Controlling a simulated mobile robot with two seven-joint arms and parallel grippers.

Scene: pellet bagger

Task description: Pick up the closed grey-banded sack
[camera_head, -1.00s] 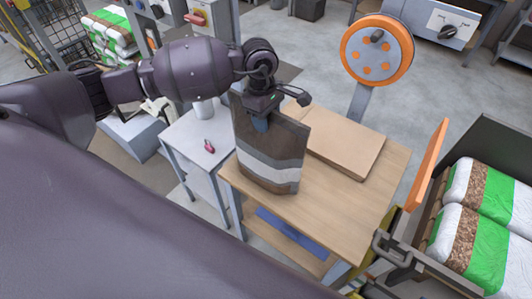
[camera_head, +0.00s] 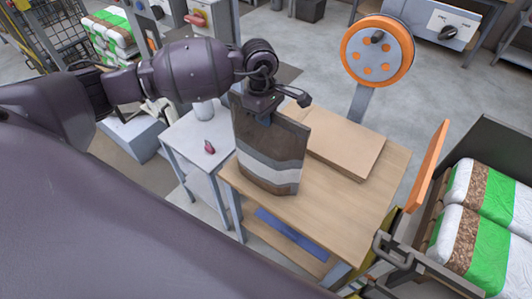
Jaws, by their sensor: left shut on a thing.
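The closed grey-banded sack (camera_head: 268,158) is brown with a pale grey band across its lower half. It stands upright at the left end of the wooden table (camera_head: 330,208). My left gripper (camera_head: 266,120) reaches over it from above and is shut on its top edge. The fingers are partly hidden against the sack's dark upper part. I cannot tell whether the sack's bottom touches the table. My right gripper is not in view.
A flat cardboard-coloured board (camera_head: 345,148) lies behind the sack. An orange reel (camera_head: 377,50) stands on a post at the back. A small grey table (camera_head: 196,150) with a red item is at left. A bin (camera_head: 490,130) of green-white sacks stands at right.

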